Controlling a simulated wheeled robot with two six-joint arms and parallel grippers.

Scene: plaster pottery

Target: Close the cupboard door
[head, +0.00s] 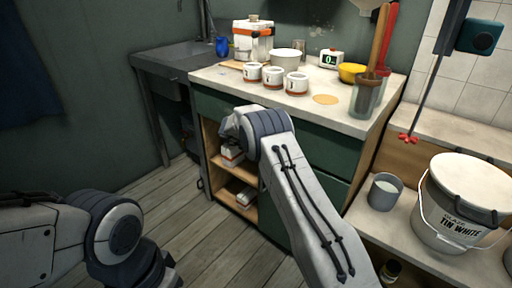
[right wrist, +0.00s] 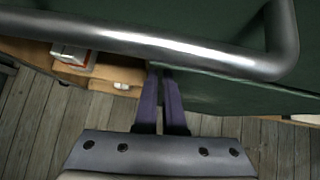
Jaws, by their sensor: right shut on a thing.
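The cupboard (head: 225,101) is dark green under a pale worktop. Its left compartment is open, showing wooden shelves (head: 238,170) with things on them. In the right wrist view, a green panel (right wrist: 235,92), apparently the cupboard door, fills the upper right, and a thick metal bar (right wrist: 150,42) crosses the top, close to the camera. My right gripper (right wrist: 160,70) is shut, its fingertips at the green panel's left end below the bar. Exactly where it grips is partly hidden. In the head view my right wrist hides this gripper. My left arm shows at lower left; its gripper is out of sight.
White canisters (head: 297,83), a yellow bowl (head: 352,72) and a glass jar (head: 367,98) of tools stand on the worktop. A large bucket (head: 440,215) and grey cup (head: 384,192) stand at right. The plank floor (head: 190,225) left of the cupboard is clear.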

